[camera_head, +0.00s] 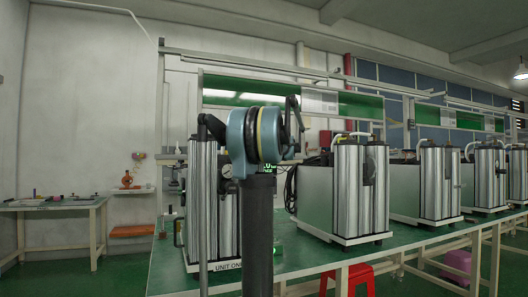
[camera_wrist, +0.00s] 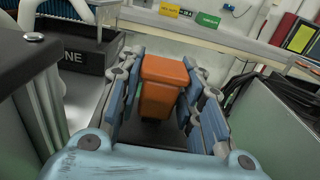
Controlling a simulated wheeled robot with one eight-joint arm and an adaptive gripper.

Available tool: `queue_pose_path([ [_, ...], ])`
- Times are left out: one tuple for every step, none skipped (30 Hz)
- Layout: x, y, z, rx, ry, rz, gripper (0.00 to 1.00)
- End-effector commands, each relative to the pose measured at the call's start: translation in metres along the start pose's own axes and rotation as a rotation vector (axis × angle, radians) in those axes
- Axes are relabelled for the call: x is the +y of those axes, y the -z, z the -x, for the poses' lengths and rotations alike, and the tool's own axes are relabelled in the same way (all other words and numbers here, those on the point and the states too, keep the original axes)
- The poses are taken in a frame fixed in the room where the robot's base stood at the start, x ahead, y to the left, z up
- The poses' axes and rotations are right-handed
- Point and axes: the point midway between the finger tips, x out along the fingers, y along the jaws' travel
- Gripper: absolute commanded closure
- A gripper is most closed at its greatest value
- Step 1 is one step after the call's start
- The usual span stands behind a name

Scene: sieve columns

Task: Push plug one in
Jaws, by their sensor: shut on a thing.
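My gripper (camera_wrist: 165,92) shows in the wrist view with its blue-grey fingers on either side of an orange block-like plug (camera_wrist: 165,78). It is shut on this plug. The plug's far end and whatever lies beyond it are hidden. A dark panel with a label ending in "NE" (camera_wrist: 72,57) is at the left of the wrist view. In the head view, my arm stands in front of the unit labelled "UNIT ONE" (camera_head: 227,266), with silver ribbed columns (camera_head: 202,195). The gripper and plug cannot be made out there.
More silver column units (camera_head: 361,190) stand in a row to the right on the green bench (camera_head: 300,262). A red stool (camera_head: 347,280) is below it. A side table (camera_head: 50,203) with small items is at the left.

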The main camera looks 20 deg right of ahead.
Motion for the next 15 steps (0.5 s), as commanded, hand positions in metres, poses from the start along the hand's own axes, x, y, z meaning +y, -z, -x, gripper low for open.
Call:
queue_pose_path([
  [0.0,0.007,0.0,0.0,-0.001,0.0,1.0],
  [0.0,0.01,0.0,0.0,-0.001,0.0,1.0],
  [0.0,0.013,0.0,0.0,-0.001,0.001,1.0],
  [0.0,0.015,0.0,0.0,-0.001,0.001,1.0],
  [0.001,0.016,0.0,0.001,-0.001,0.001,1.0],
  [0.001,0.016,0.001,0.001,-0.001,0.001,1.0],
  [0.0,0.016,0.001,0.001,-0.001,0.001,1.0],
  [0.0,0.016,0.001,0.001,-0.001,0.002,1.0],
  [0.0,0.017,0.001,0.001,-0.001,0.002,1.0],
  [0.0,0.017,0.001,0.001,-0.001,0.002,1.0],
  [0.0,0.017,0.001,0.001,-0.001,0.002,1.0],
  [0.0,0.017,0.001,0.002,-0.001,0.002,0.64],
  [0.0,0.017,0.001,0.001,-0.001,0.002,0.57],
  [0.0,0.017,0.001,0.001,-0.001,0.002,0.52],
  [0.0,0.017,0.001,0.001,0.0,0.002,0.52],
])
